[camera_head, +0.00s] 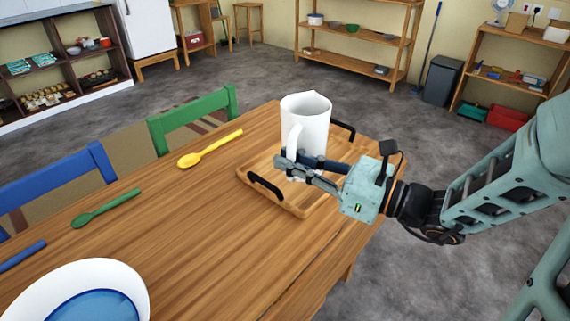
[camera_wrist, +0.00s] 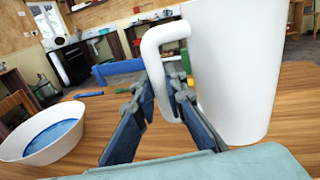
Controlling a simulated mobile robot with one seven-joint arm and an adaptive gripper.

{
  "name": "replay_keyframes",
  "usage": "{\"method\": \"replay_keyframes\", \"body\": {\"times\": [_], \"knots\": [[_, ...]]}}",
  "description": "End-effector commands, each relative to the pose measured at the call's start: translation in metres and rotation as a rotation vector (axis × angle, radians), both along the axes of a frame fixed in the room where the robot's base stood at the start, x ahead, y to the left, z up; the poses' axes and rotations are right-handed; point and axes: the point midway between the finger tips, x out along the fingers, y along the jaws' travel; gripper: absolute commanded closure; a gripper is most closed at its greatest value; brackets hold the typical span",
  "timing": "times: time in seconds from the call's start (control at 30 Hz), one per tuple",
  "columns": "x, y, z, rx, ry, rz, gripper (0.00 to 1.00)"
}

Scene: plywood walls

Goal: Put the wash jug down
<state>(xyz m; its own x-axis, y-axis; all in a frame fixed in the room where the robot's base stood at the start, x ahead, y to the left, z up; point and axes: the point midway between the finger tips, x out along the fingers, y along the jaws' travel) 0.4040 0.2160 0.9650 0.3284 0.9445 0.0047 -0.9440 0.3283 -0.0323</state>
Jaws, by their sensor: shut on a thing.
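The wash jug (camera_head: 306,122) is white and upright, at the wooden tray (camera_head: 290,203) on the table. Its handle faces my gripper (camera_head: 280,163). In the wrist view the jug (camera_wrist: 236,70) fills the right side, and the fingers of my gripper (camera_wrist: 166,100) are closed on the lower part of its handle. The jug's base is partly hidden by my gripper in the head view, so I cannot tell whether it touches the tray or hangs just above it. The tray has black handles.
The wooden table (camera_head: 170,233) holds a yellow spoon (camera_head: 210,149), a green spoon (camera_head: 105,208) and a white basin with a blue inside (camera_head: 75,295). Blue and green chairs (camera_head: 194,118) stand along the far side.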

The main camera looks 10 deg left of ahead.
Motion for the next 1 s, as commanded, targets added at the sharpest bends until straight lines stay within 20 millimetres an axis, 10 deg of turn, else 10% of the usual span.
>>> {"method": "replay_keyframes", "body": {"times": [0.4,1.0], "knots": [[0.071,0.035,-0.058,0.003,0.001,0.002,1.00],[0.095,0.046,-0.114,0.001,0.001,0.000,1.00]]}}
